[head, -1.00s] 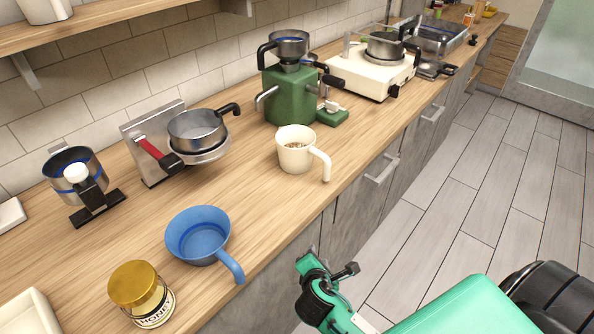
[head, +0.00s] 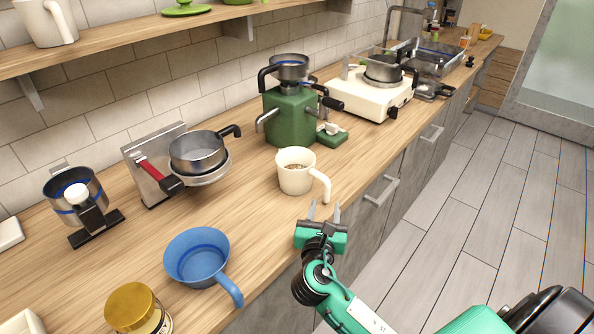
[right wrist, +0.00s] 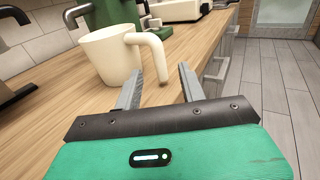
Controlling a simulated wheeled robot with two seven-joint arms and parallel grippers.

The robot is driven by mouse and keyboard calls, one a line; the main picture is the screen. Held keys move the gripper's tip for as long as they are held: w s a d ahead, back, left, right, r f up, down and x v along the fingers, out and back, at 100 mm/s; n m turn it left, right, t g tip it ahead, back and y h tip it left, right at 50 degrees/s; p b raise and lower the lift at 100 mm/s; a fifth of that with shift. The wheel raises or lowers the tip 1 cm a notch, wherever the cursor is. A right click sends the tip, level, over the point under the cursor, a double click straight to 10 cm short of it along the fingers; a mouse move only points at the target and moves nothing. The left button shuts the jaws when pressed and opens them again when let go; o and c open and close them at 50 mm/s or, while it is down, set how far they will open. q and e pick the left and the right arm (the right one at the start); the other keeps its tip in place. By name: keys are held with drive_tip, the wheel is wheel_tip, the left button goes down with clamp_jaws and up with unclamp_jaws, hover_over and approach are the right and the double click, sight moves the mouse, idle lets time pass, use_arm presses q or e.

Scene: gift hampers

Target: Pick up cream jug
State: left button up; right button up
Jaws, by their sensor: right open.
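A cream jug (head: 293,178) with brown contents stands upright on the wooden counter, its handle (head: 322,183) pointing to the right and front. In the right wrist view the jug (right wrist: 104,58) is ahead and to the left, its handle curving down in front of the fingers. My right gripper (head: 324,211) is open and empty at the counter's front edge, just short of the handle. Its fingers (right wrist: 160,75) also show in the right wrist view, apart, with the handle's end near the gap. I cannot tell whether they touch it. My left gripper is out of view.
A blue pan (head: 196,257) and a honey jar (head: 133,308) stand to the left on the counter. A green machine (head: 290,118) is behind the jug. A pale jug (head: 47,22) is on the shelf. Cabinet handles (head: 381,190) stick out below the counter.

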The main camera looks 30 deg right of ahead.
sight(327, 191)
drive_tip(key=x, duration=0.3)
drive_tip(key=shift+w+d+r, duration=0.1)
drive_tip(key=shift+w, duration=0.1)
drive_tip(key=p+x, duration=0.1)
drive_tip(key=x, duration=0.2)
drive_tip(key=shift+w+d, duration=0.15)
drive_tip(key=shift+w, duration=0.2)
drive_tip(key=shift+w+d, duration=0.3)
drive_tip(key=shift+w, duration=0.05)
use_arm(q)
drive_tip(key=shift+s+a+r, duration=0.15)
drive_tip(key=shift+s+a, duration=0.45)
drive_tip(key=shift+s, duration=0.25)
use_arm(e)
clamp_jaws()
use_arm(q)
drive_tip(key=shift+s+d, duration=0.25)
